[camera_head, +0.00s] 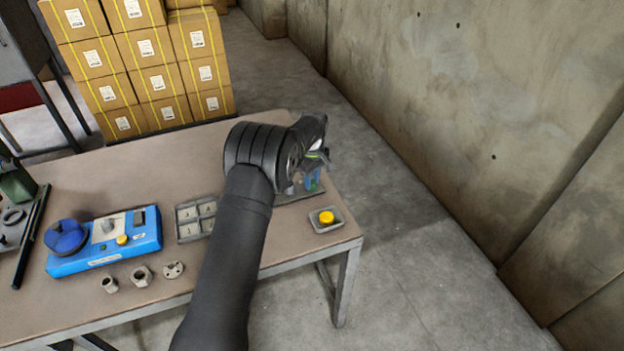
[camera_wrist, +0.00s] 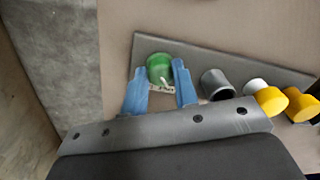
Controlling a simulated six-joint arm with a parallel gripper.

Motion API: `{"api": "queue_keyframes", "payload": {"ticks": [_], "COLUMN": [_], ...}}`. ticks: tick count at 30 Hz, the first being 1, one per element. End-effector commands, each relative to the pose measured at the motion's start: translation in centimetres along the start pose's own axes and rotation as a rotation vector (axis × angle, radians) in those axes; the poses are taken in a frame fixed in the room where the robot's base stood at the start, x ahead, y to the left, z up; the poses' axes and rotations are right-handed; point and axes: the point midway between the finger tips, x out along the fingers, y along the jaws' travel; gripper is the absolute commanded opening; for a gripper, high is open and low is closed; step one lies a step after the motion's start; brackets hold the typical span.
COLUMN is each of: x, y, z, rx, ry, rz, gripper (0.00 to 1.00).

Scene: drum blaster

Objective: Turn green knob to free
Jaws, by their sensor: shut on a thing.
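The green knob (camera_wrist: 159,67) is round, with a white pointer mark, and sits on a dark grey panel (camera_wrist: 220,58) in the wrist view. My gripper (camera_wrist: 158,72) has blue fingers on either side of the knob and is shut on it. A pale label lies at the near side of the knob, partly hidden, and I cannot read it. In the head view my gripper (camera_head: 312,181) is over the right part of the table, and my wrist hides most of the panel and the knob.
On the panel, right of the knob, are a grey cylinder (camera_wrist: 216,84), a white cap (camera_wrist: 256,85) and two yellow caps. A yellow button (camera_head: 326,218) in a tray, a grey compartment tray (camera_head: 187,222) and a blue control box (camera_head: 107,242) stand on the table (camera_head: 150,178).

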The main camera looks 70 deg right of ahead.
Motion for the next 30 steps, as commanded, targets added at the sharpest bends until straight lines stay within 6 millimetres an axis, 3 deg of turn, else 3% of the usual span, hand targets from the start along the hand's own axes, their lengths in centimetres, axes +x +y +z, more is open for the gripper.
{"api": "queue_keyframes", "payload": {"ticks": [9,10,12,13,23,26,30], "x": [-0.1,-0.1,-0.1,-0.1,-0.4,-1.4,-4.2], "y": [0.0,0.0,0.0,0.0,0.0,0.1,0.1], "z": [-0.1,-0.1,-0.1,-0.1,0.0,0.0,-0.1], "rx": [-0.002,-0.002,-0.001,-0.001,-0.001,-0.001,-0.001], "ry": [0.001,0.001,0.001,0.001,0.001,0.001,0.002], "rz": [0.002,0.002,0.002,0.001,0.002,0.003,0.004], "gripper": [0.04,0.33,0.46,0.49,0.49,0.49,0.49]}}
